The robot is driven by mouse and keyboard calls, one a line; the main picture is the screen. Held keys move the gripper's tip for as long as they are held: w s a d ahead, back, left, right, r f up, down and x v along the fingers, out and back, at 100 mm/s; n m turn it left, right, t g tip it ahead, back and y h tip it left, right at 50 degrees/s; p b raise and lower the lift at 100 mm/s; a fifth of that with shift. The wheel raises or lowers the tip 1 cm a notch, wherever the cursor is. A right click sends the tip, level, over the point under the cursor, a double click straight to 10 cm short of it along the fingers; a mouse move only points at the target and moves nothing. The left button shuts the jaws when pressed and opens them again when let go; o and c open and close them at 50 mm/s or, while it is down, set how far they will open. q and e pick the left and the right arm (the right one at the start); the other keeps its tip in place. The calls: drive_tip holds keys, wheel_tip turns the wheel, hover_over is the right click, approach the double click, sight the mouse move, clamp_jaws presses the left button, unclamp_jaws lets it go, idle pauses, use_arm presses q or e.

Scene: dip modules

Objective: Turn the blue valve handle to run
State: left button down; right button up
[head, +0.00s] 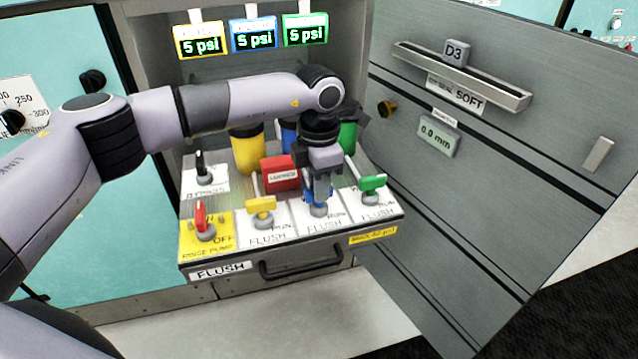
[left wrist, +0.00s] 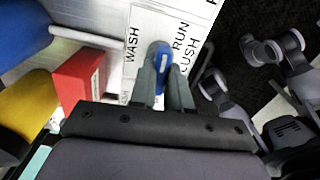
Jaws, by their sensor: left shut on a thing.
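The blue valve handle (head: 318,209) sits on the white panel labelled RUN and FLUSH, third from the left in the row. My left gripper (head: 318,190) comes down on it from above and hides much of it. In the left wrist view my left gripper (left wrist: 163,85) has its two fingers on either side of the blue valve handle (left wrist: 159,60), shut on it. In that view the labels WASH, RUN and FLUSH show around the handle; the handle's exact direction is partly hidden. My right gripper is not in view.
Beside it are a yellow handle (head: 261,208), a green handle (head: 373,184) and a red switch (head: 200,218). A red box (head: 281,174) stands behind. Yellow (head: 247,152) and green (head: 348,137) cylinders stand further back. An open grey door (head: 480,190) is at the right.

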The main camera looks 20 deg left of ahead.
use_arm(q)
drive_tip(key=shift+m, duration=0.6)
drive_tip(key=c, duration=1.1)
unclamp_jaws()
wheel_tip(320, 180, up, 7)
drive_tip(key=shift+r+p, duration=0.1)
drive_tip(key=shift+p, duration=0.2)
